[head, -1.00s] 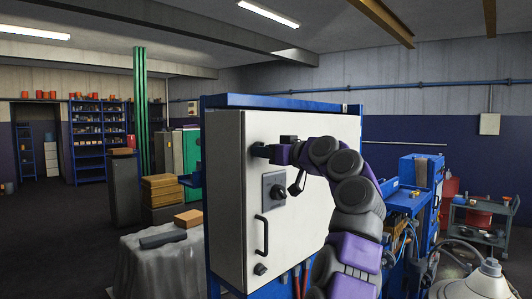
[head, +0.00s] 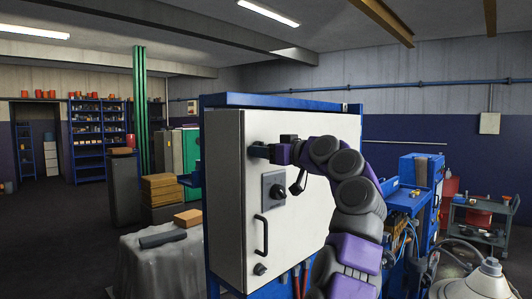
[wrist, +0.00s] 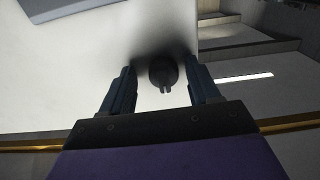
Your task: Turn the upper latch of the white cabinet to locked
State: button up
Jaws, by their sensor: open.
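The white cabinet (head: 310,185) stands upright with its door face toward me. My gripper (head: 260,152) is at the upper left of the door, in front of the upper latch, which it hides in the head view. In the wrist view the upper latch (wrist: 163,73) is a dark round knob with a small ridged tip. It sits between the two open fingers of my gripper (wrist: 162,78), with a visible gap on each side. The lower latch (head: 260,269) is a dark knob near the bottom left of the door.
A dark rotary switch (head: 274,188) and a black pull handle (head: 261,235) sit on the door below my gripper. A draped table (head: 150,265) stands to the left. A blue machine (head: 410,205) and a cart (head: 480,218) stand to the right.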

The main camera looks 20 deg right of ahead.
jog(key=shift+s, duration=0.1)
jog(key=b+v, duration=0.2)
jog(key=v, duration=1.5)
jog(key=shift+d+b, duration=0.2)
jog(key=shift+b, duration=0.2)
jog(key=shift+a, duration=0.1)
